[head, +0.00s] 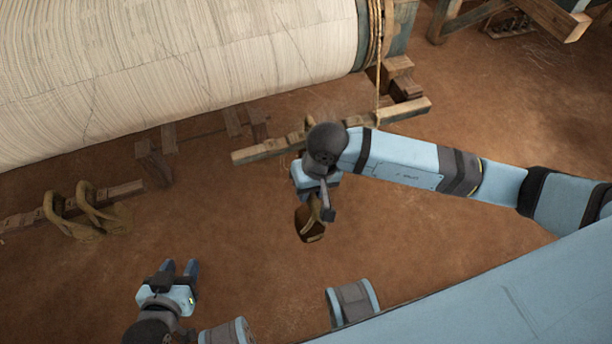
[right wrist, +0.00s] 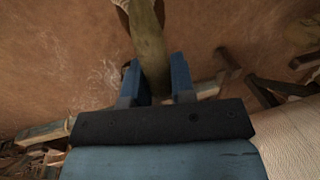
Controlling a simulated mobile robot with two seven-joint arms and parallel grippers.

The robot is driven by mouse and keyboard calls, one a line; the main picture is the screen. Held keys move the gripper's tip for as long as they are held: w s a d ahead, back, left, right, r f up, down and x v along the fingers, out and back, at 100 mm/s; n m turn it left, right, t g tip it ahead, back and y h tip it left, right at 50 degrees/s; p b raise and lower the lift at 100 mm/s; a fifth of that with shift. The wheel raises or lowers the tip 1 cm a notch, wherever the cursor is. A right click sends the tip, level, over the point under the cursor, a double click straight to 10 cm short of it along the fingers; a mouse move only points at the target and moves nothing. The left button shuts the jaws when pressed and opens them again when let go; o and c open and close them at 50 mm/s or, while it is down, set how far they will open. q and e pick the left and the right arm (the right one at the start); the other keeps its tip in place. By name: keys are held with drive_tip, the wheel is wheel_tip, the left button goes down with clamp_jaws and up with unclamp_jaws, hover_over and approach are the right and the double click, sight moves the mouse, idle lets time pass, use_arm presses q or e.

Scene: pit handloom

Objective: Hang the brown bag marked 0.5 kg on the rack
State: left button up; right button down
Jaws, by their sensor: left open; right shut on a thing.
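A brown bag (head: 309,224) hangs below my right gripper (head: 322,196) in the head view, over bare floor. In the right wrist view, an olive-brown strap (right wrist: 149,40) runs between the two blue fingers of my right gripper (right wrist: 156,82), which is shut on it. The bag's body is mostly out of that view, and no weight mark is readable. My left gripper (head: 180,270) is open and empty at the lower left, well apart from the bag. I cannot tell for sure which wooden bar is the rack; one bar (head: 265,151) lies just beyond my right gripper, partly hidden by it.
A large cloth roll (head: 180,70) fills the upper left. A rope (head: 378,60) comes down to the wooden bar near its right end. At the left, olive-brown loops (head: 88,212) lie around another wooden bar (head: 22,220). The floor between the grippers is clear.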

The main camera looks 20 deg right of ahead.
drive_tip(key=s+r, duration=0.1)
drive_tip(key=s, duration=0.8)
drive_tip(key=shift+s+d, duration=0.2)
drive_tip(key=shift+d, duration=0.05)
